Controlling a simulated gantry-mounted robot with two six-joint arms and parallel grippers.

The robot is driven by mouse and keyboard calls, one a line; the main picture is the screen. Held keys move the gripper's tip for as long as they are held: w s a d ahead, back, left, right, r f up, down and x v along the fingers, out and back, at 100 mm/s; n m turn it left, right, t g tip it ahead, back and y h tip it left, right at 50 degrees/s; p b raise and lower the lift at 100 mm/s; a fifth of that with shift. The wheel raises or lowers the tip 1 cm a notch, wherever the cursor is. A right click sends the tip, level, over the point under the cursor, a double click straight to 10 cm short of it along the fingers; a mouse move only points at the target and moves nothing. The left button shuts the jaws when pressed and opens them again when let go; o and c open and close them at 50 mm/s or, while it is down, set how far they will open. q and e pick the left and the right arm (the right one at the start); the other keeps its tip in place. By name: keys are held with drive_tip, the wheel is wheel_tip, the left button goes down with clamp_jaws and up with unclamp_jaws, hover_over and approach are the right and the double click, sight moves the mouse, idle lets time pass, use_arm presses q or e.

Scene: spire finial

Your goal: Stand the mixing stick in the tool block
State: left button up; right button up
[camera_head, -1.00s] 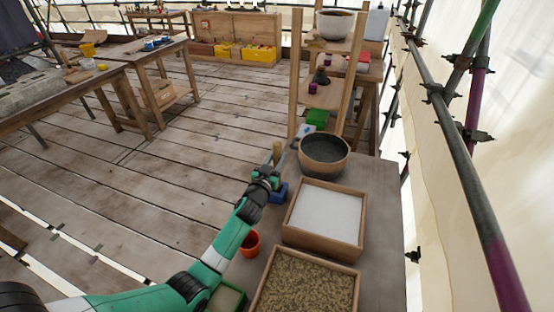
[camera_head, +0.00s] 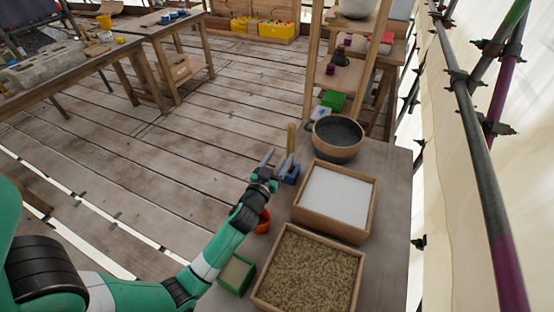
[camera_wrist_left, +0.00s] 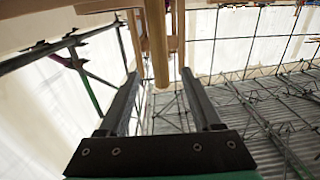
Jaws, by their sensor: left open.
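The wooden mixing stick (camera_head: 291,139) is upright at the blue tool block (camera_head: 291,174), near the left edge of the workbench. Its lower end appears to be in the block, though the gripper partly hides the contact. My left gripper (camera_head: 277,158) is open just left of and in front of the stick, with no visible contact. The block cannot be made out there. My right gripper is not in view.
On the bench (camera_head: 386,190) are a dark bowl (camera_head: 337,152), a tray of white material (camera_head: 336,196), a tray of grain (camera_head: 308,272), an orange cup (camera_head: 263,222) and a green box (camera_head: 236,274). A wooden shelf (camera_head: 313,70) stands behind. Scaffold poles line the right.

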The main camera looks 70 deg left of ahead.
use_arm(q)
drive_tip(key=v, duration=0.2)
drive_tip(key=shift+s+d, duration=0.2)
